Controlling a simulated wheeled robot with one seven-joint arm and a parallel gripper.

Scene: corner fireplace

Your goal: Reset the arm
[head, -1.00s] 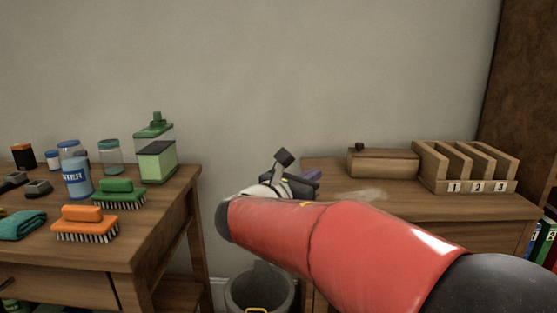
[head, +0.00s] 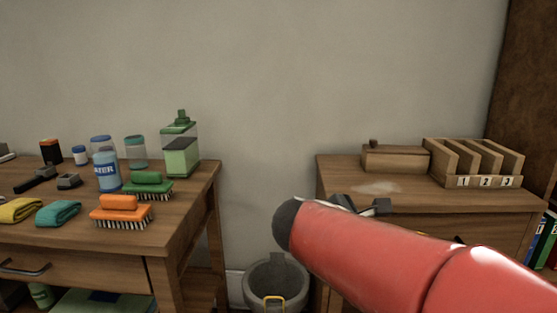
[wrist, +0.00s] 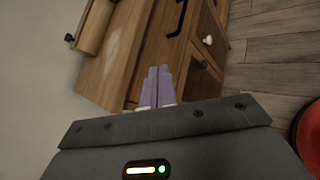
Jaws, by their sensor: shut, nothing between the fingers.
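My gripper shows in the wrist view (wrist: 157,72), its two pale purple fingers together with nothing between them. Beyond the fingers is the front of a wooden cabinet, seen tilted. In the head view my red arm comes in from the lower right and reaches toward the cabinet (head: 430,199). There the fingers are hidden behind the arm, and only a dark grey part of the wrist shows above it, before the cabinet's front.
A pale smear (head: 377,188) marks the cabinet top, near a wooden box (head: 395,160) and a numbered sorter (head: 478,181). A grey bin (head: 273,286) stands between the cabinet and the left table (head: 190,217), which holds brushes, cloths, jars and bottles.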

